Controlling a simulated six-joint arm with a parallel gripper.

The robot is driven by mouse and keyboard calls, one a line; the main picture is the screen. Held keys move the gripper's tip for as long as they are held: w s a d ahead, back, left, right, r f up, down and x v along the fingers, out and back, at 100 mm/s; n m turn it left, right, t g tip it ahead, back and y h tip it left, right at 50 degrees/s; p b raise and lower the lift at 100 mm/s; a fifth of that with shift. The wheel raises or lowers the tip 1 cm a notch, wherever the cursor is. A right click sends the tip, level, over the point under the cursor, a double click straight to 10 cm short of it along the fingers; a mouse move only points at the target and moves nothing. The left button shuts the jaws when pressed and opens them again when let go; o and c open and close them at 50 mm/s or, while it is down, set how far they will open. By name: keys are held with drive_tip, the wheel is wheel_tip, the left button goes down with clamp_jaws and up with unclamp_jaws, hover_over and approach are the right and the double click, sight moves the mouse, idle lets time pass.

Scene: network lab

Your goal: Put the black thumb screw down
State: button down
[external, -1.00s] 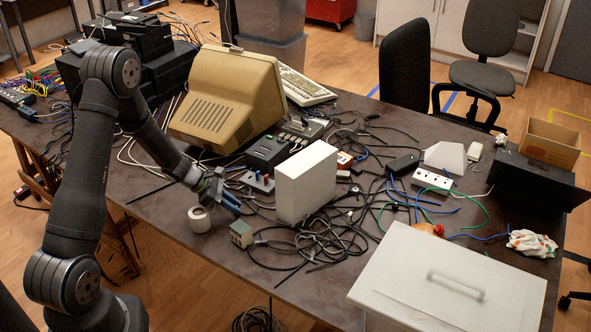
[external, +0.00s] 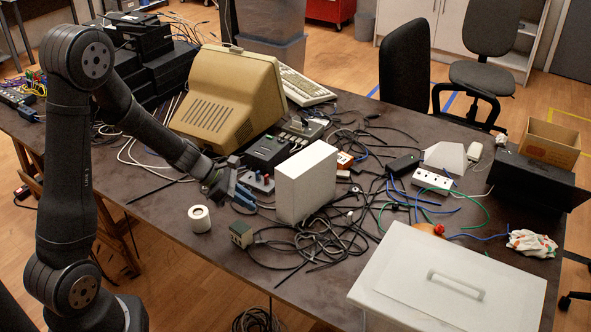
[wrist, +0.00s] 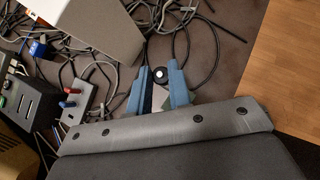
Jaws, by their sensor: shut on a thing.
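My gripper (external: 243,196) is over the near side of the table, right of a white tape roll and left of a white box. In the wrist view its two blue fingers (wrist: 160,80) are close around a small dark round piece with a pale centre, which appears to be the black thumb screw (wrist: 158,75). The screw is too small to make out in the external view. I cannot tell whether it touches the table.
The white tape roll (external: 199,219) stands near the front edge. A small grey-green block (external: 241,234) sits just in front of my gripper. The white box (external: 306,183) stands close on the right, with tangled black cables (external: 318,241) around it. Bare tabletop lies at the front left.

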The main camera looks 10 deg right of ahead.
wheel_tip(320, 180, up, 8)
drive_tip(key=shift+f, duration=0.25)
drive_tip(key=w+d+r, duration=0.2)
drive_tip(key=w+d, duration=1.5)
drive_tip(key=d, duration=0.3)
drive_tip(key=n+t, duration=0.2)
hover_over(348, 157)
drive_tip(key=a, duration=0.3)
wheel_tip(348, 157, down, 3)
wheel_tip(348, 157, down, 14)
drive_tip(key=shift+f, duration=0.25)
drive_tip(key=shift+f, duration=0.15)
drive_tip(key=c, duration=1.3)
unclamp_jaws()
